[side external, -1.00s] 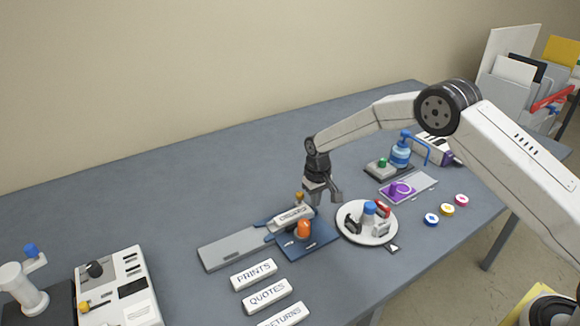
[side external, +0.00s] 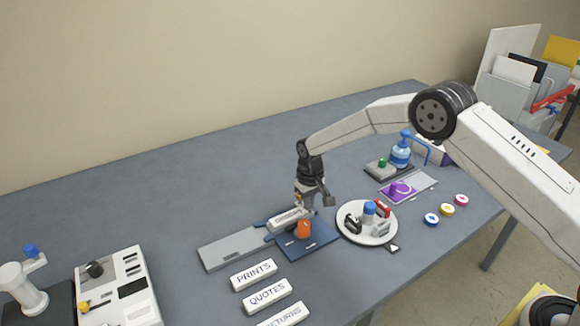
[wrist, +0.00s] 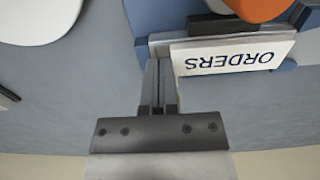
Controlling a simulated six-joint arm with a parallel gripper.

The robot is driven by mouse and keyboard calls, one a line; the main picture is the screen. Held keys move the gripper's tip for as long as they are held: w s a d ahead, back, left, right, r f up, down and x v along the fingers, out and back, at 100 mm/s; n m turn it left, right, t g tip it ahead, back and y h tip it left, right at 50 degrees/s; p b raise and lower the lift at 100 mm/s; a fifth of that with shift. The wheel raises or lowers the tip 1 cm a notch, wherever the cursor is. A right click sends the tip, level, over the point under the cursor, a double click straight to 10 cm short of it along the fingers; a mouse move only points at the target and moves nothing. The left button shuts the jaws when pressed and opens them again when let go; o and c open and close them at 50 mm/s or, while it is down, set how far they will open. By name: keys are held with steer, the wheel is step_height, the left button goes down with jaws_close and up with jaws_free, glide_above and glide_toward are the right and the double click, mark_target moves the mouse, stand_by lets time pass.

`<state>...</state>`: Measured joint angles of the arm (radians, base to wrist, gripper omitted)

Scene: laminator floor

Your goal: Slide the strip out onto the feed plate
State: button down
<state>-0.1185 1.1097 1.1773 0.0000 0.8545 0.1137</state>
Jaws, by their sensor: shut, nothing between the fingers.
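The strip (side external: 288,219), a white bar lettered ORDERS, lies in the blue holder (side external: 322,243), beside an orange knob (side external: 304,230). In the wrist view the strip (wrist: 225,58) is upside down in its blue-edged slot. The grey feed plate (side external: 232,250) extends to the left of the holder. My gripper (side external: 304,204) is low at the strip's right end. In the wrist view my gripper (wrist: 160,70) is shut and empty, its tips beside the S end of the strip; I cannot tell whether they touch.
A round white tray (side external: 350,234) with several small items stands right of the holder. White bars lettered PRINTS (side external: 254,275) and QUOTES (side external: 268,294) lie in front, with another partly cut off. A white machine (side external: 134,262) stands at left. The table behind the feed plate is clear.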

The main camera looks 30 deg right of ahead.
mark_target(275, 222)
steer(key=shift+a, duration=0.3)
stand_by(0.4)
steer(key=shift+a, duration=1.15)
steer(key=shift+a, duration=1.1)
steer(key=shift+a, duration=0.3)
steer(key=shift+a, duration=0.9)
steer(key=shift+a, duration=0.25)
steer(key=shift+a, duration=1)
steer(key=shift+a, duration=0.25)
